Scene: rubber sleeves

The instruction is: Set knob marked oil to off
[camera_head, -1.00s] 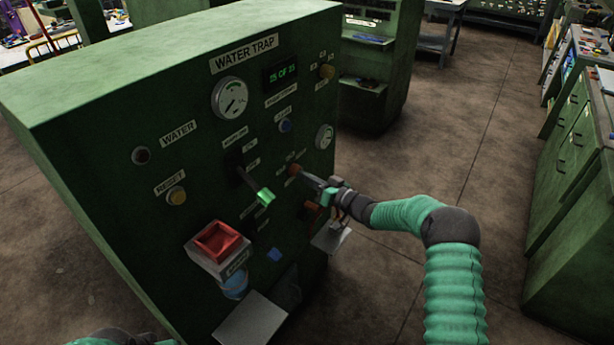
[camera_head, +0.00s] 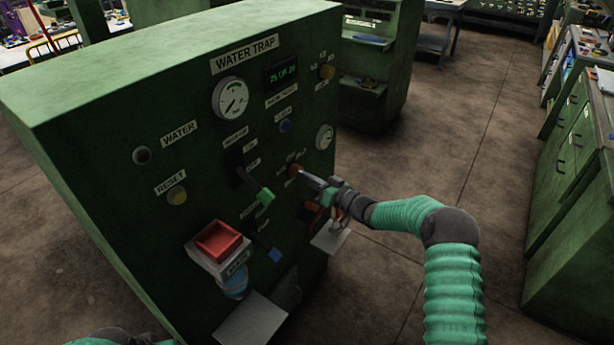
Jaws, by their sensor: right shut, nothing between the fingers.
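A small orange-red knob (camera_head: 294,170) sits on the right part of the green panel, with small labels around it that are too small to read surely. My right gripper (camera_head: 305,178) is shut at the knob, its fingertips at or close to it; I cannot tell whether they touch. The fingers hide part of the knob, and its pointer setting cannot be read. My left arm shows only as a teal piece (camera_head: 105,340) at the bottom edge; its gripper is out of view.
The green WATER TRAP cabinet (camera_head: 75,180) carries gauges, a green-tipped lever (camera_head: 265,196), a red button in a box (camera_head: 219,241) and a yellow button (camera_head: 176,195). An orange-red part (camera_head: 312,207) lies just below my right gripper.

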